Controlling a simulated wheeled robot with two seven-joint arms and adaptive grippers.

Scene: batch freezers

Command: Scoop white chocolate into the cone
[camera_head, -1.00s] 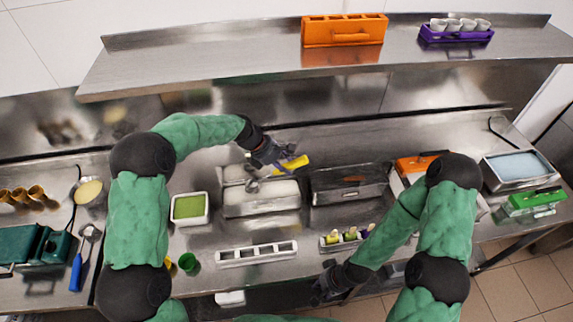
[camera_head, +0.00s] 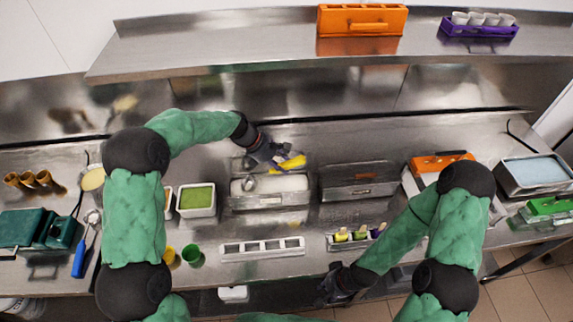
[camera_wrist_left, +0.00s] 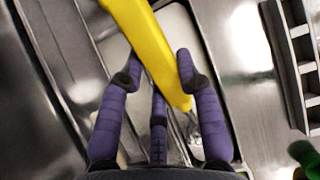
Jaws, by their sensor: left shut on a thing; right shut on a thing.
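My left gripper (camera_head: 276,162) is shut on a scoop with a yellow handle (camera_head: 293,162), which also crosses the left wrist view (camera_wrist_left: 150,45). The scoop's round metal bowl (camera_head: 248,184) is at the left part of a metal tub of white chocolate (camera_head: 285,183). Whether it is in the white mass or just above it, I cannot tell. My right gripper (camera_head: 335,287) is low, near the counter's front edge, and shut. What it holds is hidden in its dark fingers; no cone shows there clearly.
In front are an empty slotted white rack (camera_head: 262,248) and a small holder with filled cups (camera_head: 355,237). Brown cones (camera_head: 35,180) lie far left.

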